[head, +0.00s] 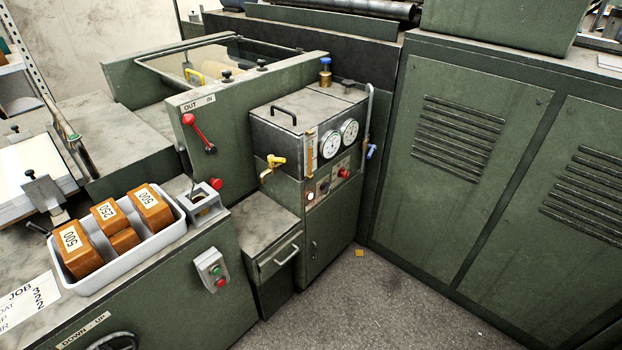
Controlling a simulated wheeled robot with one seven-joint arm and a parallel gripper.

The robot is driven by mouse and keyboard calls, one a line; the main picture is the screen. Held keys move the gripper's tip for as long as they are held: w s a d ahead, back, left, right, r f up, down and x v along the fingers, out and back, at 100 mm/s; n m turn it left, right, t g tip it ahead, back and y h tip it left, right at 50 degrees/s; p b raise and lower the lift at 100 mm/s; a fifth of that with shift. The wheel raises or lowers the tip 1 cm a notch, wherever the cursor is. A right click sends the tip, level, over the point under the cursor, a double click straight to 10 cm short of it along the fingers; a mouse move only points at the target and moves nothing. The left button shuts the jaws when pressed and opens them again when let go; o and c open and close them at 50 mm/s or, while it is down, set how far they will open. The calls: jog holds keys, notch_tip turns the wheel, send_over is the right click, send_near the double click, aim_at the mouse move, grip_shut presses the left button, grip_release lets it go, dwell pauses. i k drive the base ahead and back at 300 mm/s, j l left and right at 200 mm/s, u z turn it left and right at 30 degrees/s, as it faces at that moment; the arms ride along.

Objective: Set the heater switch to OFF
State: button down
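The small control panel (327,182) is on the front of the green glue unit below two round white gauges (340,138). It carries a red button (343,173), a dark knob-like control (324,187) and a small pale round part (310,196). The dark control may be the heater switch, but its label and position are too small to read. My gripper is not in view.
A yellow tap (272,168) sticks out left of the panel. Below it stands a low cabinet with a handled drawer (278,254). A white tray (110,275) of orange weights sits at left. Speckled floor (375,305) before the unit is mostly clear.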

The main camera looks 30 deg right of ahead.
aim_at(325, 188)
jog(key=i+z, duration=0.3)
jog(key=i, duration=0.25)
jog(key=i+j+z, duration=0.3)
jog(key=i, duration=0.25)
